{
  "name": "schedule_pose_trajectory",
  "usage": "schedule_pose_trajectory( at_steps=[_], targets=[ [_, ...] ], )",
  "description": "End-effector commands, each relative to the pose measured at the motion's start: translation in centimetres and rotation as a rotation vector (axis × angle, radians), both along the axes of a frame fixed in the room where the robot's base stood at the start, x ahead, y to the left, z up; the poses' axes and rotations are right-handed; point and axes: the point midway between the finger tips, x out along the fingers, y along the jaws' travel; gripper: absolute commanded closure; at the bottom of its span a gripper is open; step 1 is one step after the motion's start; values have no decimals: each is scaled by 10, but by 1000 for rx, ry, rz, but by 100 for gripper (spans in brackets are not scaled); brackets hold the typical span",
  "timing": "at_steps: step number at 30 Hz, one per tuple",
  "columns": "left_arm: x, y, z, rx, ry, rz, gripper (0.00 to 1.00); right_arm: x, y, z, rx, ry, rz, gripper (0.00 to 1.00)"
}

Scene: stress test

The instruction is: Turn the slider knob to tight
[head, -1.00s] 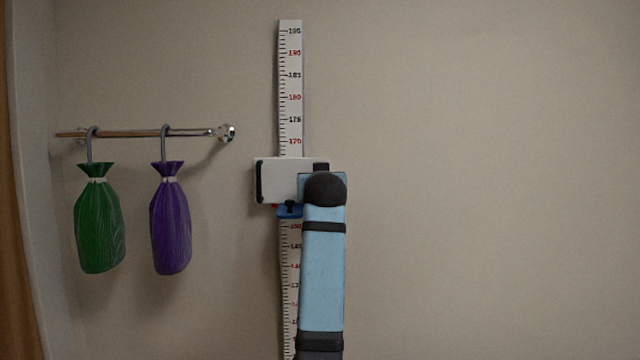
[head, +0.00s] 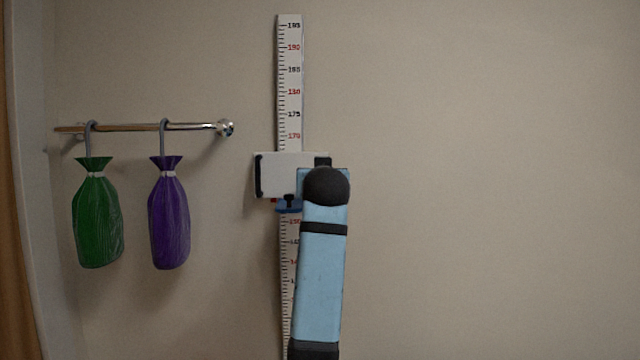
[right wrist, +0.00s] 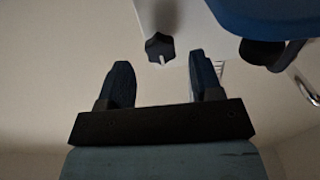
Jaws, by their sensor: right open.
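A white slider block (head: 287,170) sits on the upright wall scale (head: 291,85) in the head view. Below its front is a blue piece (head: 284,206) with a small black part at its middle. In the right wrist view my right gripper (right wrist: 161,78) is open and empty. A dark lobed knob (right wrist: 158,46) with a pale mark stands just beyond the fingertips, roughly centred between them, on a pale surface. A blue part (right wrist: 265,18) with a dark piece under it is at upper right. My left gripper is not in view.
A wall rail (head: 140,128) left of the scale carries a hanging green bag (head: 97,220) and a purple bag (head: 169,222). The wall right of the scale is bare. A door edge or frame stands at far left.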

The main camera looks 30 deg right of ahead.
Motion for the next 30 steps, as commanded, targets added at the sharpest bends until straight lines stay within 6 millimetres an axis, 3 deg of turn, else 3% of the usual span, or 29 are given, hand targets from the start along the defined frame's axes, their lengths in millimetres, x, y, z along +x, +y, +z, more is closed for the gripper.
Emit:
schedule_pose_trajectory(
  at_steps=[6,12,18,30],
  targets=[
    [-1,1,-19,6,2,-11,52,-44,28,-3,1,-4,2,41],
    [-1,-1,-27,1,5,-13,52,-72,44,-2,1,-2,1,41],
    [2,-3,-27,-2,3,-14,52,-82,51,0,0,0,1,41],
    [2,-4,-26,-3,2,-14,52,-83,51,0,0,0,1,41]
  ],
)
